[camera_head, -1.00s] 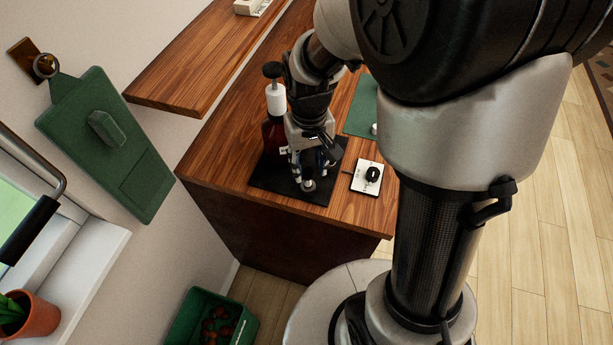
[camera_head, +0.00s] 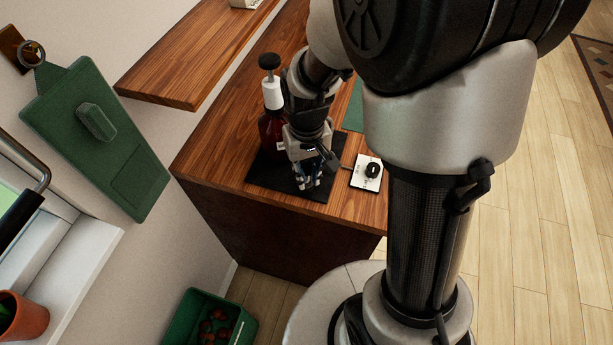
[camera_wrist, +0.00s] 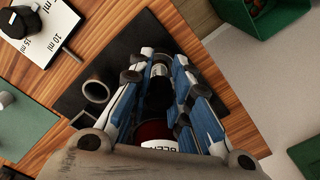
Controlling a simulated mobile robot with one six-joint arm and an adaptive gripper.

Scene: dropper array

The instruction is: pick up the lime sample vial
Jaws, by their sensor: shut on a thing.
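My gripper (camera_head: 307,182) points down over the black mat (camera_head: 265,178) on the wooden counter. In the wrist view its blue and white fingers (camera_wrist: 160,62) are closed around a small vial with a black top (camera_wrist: 158,92) and a pale label band. The vial sits between the fingers; its lime colour does not show from here. In the head view the gripper hides it. I cannot tell whether the vial still touches the mat.
A dark red bottle with a black and white pump (camera_head: 273,130) stands close behind my gripper. A grey cup (camera_wrist: 97,92) stands on the mat beside the fingers. A white card (camera_head: 366,180) with a black knob lies right of the mat. A wooden shelf (camera_head: 185,70) juts out at left.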

